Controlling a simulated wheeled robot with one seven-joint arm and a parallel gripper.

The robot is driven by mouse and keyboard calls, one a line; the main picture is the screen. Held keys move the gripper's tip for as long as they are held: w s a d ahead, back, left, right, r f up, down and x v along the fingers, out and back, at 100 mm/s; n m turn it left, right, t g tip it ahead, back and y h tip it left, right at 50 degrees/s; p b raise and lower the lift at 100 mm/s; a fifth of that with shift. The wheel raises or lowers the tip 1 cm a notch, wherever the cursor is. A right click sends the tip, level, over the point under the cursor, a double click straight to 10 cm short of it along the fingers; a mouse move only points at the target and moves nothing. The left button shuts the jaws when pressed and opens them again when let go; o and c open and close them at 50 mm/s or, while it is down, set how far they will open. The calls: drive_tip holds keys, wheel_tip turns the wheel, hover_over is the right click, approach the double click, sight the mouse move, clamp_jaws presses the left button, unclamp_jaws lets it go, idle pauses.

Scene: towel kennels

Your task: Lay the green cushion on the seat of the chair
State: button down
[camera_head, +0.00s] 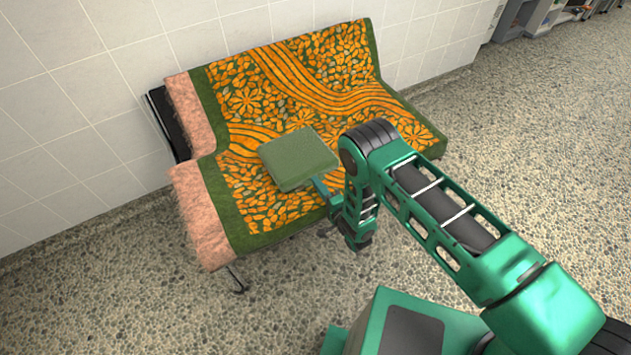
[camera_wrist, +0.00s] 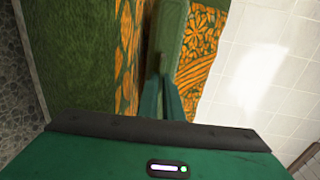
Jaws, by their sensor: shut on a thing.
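The green cushion (camera_head: 298,157) is a flat square held by its near right edge in my gripper (camera_head: 322,190), which is shut on it. In the head view it is in front of the seat of the chair (camera_head: 262,206); I cannot tell whether it touches the seat. The chair is wide, with an orange and green patterned towel over its seat and backrest. In the wrist view the cushion (camera_wrist: 170,30) shows nearly edge-on above the fingers of my gripper (camera_wrist: 166,88). The fingertips are partly hidden in the head view.
A pink fringed towel end (camera_head: 200,215) hangs at the chair's left side. A white tiled wall (camera_head: 80,130) stands behind the chair. The speckled floor (camera_head: 540,150) to the right is clear. Shelves with small items (camera_head: 545,15) stand at the far top right.

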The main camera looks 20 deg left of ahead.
drive_tip(key=c, duration=1.8)
unclamp_jaws()
drive_tip(key=shift+c, duration=0.2)
